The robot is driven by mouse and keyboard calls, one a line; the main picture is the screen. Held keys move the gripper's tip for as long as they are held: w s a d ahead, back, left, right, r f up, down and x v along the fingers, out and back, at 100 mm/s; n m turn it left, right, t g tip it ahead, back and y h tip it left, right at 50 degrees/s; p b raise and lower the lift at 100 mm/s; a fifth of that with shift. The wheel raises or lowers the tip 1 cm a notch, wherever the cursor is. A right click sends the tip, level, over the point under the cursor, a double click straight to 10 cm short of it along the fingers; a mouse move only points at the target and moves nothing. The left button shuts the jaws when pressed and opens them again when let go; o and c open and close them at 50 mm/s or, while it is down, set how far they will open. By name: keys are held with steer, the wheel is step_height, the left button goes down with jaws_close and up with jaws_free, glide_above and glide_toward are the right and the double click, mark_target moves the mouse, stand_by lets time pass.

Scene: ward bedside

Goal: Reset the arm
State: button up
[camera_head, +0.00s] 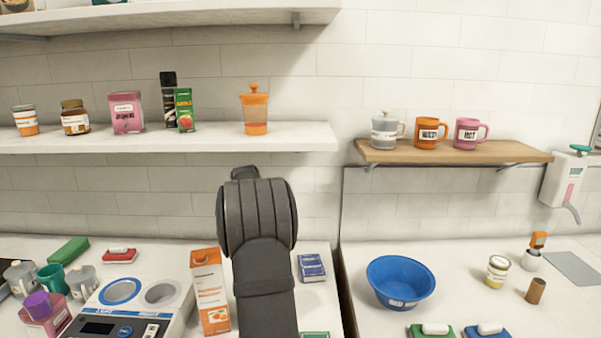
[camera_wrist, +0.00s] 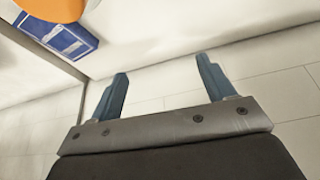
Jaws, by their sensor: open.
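My arm rises in the middle of the head view, in front of the wall between the counter and the shelf. It hides my gripper's fingers there. In the wrist view my gripper (camera_wrist: 163,85) is open, with its two blue-grey fingers apart and nothing between them. Below it in the head view, an orange and white carton (camera_head: 210,292) stands just left of my arm. A blue box (camera_head: 312,268) lies on the counter just right of my arm, and a blue box also shows at the upper left of the wrist view (camera_wrist: 58,36).
A white shelf (camera_head: 310,137) with jars, cartons and an orange cup (camera_head: 255,112) is above left. A wooden shelf (camera_head: 530,155) with mugs is at right. A blue bowl (camera_head: 400,281) stands on the right counter. A two-well device (camera_head: 135,310) and cups crowd the left counter.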

steer(key=w+d+f+m, duration=0.1)
steer(key=d, duration=0.7)
steer(key=w+d+f+m+h, duration=0.1)
steer(key=d+m, duration=0.1)
steer(key=d, duration=0.6)
steer(key=shift+w+d+f+m, duration=0.15)
steer(key=shift+d+f+m, duration=0.1)
steer(key=shift+f+m, duration=0.1)
